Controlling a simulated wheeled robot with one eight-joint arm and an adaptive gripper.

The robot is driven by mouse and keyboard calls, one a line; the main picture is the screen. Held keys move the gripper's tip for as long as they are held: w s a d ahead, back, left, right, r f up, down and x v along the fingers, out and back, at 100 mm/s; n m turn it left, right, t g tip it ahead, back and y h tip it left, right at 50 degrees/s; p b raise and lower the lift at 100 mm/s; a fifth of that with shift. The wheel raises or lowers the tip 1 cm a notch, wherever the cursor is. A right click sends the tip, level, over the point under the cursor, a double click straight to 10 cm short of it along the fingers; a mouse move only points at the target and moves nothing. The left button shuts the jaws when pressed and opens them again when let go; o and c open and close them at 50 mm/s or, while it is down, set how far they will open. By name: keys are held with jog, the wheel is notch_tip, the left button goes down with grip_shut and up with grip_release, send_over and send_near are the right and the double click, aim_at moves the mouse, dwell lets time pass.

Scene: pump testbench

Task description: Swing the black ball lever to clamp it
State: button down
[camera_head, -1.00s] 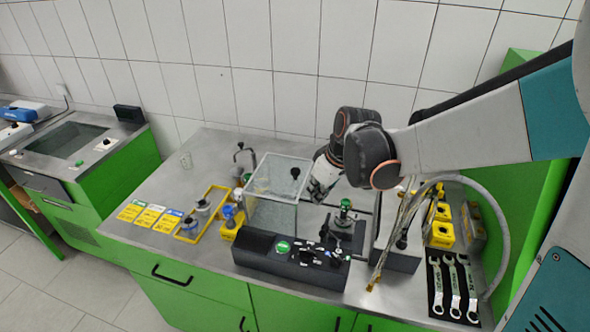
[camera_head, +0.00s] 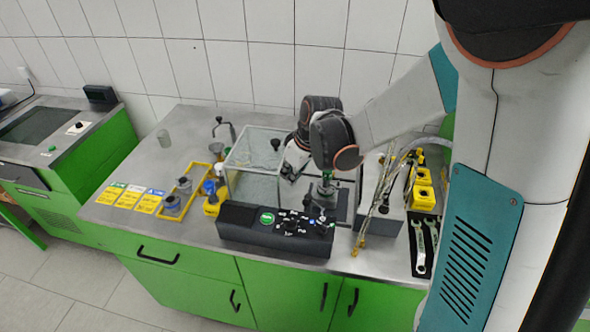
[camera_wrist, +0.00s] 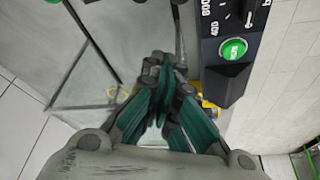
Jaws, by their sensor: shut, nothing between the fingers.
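My gripper (camera_head: 290,172) is beside the right side of the clear box, left of the clamping fixture with a green top (camera_head: 326,188). In the wrist view its teal-padded fingers (camera_wrist: 168,85) are shut and empty. A black ball knob (camera_head: 275,144) shows at the top of the clear box; I cannot tell whether it is the lever's ball. Small dark parts stand around the fixture's base, too small to identify the lever among them. My arm covers part of the space behind the fixture.
The clear box (camera_head: 252,183) stands left of my gripper. A black control panel (camera_head: 276,231) lies in front; its green button shows in the wrist view (camera_wrist: 233,48). Hoses (camera_head: 374,205) hang at right, beside yellow parts (camera_head: 422,195) and wrenches (camera_head: 421,247).

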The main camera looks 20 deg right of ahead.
aim_at(304, 200)
jog(key=shift+s+d+f+b, duration=0.15)
jog(key=shift+s+d+f, duration=0.15)
jog(key=shift+f, duration=0.4)
jog(key=shift+s+d+f+b, duration=0.25)
jog(key=shift+s+f, duration=0.2)
jog(key=shift+f, duration=0.2)
jog(key=shift+s+d+f+b, duration=0.1)
jog(key=shift+s+d+f, duration=0.2)
jog(key=shift+f, duration=0.4)
jog(key=shift+s+d+n+b, duration=0.15)
jog(key=shift+s+n+b, duration=0.2)
jog(key=shift+n, duration=0.65)
jog(key=n, duration=0.1)
jog(key=d+n+g+y+b, duration=0.1)
jog(key=n, duration=0.1)
jog(key=shift+s, duration=0.4)
jog(key=shift+s+d+n+g+y+b, duration=0.15)
jog(key=shift+d+n+g+b, duration=0.4)
jog(key=shift+d+n, duration=0.7)
jog(key=shift+s+d+n+g+y+b, duration=0.15)
jog(key=shift+d+n+g+b, duration=0.5)
jog(key=shift+n, duration=1)
jog(key=shift+w+d, duration=0.15)
jog(key=shift+d, duration=0.3)
jog(key=shift+a, duration=0.1)
